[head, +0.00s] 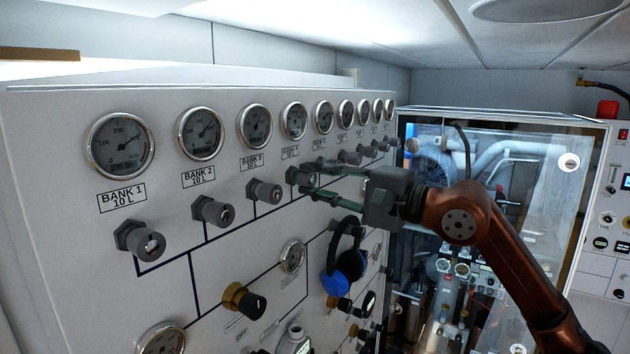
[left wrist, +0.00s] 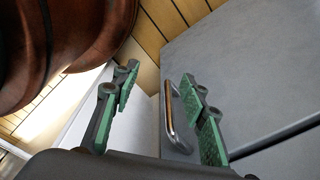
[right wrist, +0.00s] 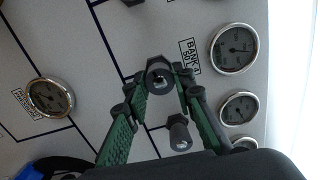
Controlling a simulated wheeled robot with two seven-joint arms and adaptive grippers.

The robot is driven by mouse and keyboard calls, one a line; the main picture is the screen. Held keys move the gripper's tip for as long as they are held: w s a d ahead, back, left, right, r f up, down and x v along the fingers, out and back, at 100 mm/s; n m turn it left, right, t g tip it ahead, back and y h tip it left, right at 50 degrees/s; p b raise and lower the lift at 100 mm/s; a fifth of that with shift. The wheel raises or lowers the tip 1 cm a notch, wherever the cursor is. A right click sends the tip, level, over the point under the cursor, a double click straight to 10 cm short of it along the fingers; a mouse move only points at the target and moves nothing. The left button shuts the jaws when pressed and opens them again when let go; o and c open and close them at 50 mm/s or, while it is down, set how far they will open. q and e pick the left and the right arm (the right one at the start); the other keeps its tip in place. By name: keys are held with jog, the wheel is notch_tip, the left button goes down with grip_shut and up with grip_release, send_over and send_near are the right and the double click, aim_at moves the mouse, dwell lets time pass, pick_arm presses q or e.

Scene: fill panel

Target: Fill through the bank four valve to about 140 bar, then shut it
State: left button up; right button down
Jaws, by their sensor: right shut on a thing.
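The bank four valve (head: 297,175) is a dark grey knob in the panel's upper row, under its label and the round bank four gauge (head: 294,121). My right gripper (head: 302,180) reaches in from the right and is shut on this knob. In the right wrist view, the green-padded fingers (right wrist: 161,85) sit on both sides of the bank four valve (right wrist: 158,72), with the bank four gauge (right wrist: 234,48) beside it. Its needle is too small to read surely. My left gripper (left wrist: 160,100) is open and empty, away from the panel.
Bank three's knob (head: 264,191) is close to the left of my right gripper, and several more knobs run to its right. A blue and black headset (head: 347,262) hangs below it. A glass-fronted cabinet (head: 485,220) stands behind my right arm. A metal handle (left wrist: 178,118) is near my left gripper.

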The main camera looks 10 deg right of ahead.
jog(key=c, duration=1.6)
grip_release()
jog(key=v, duration=1.2)
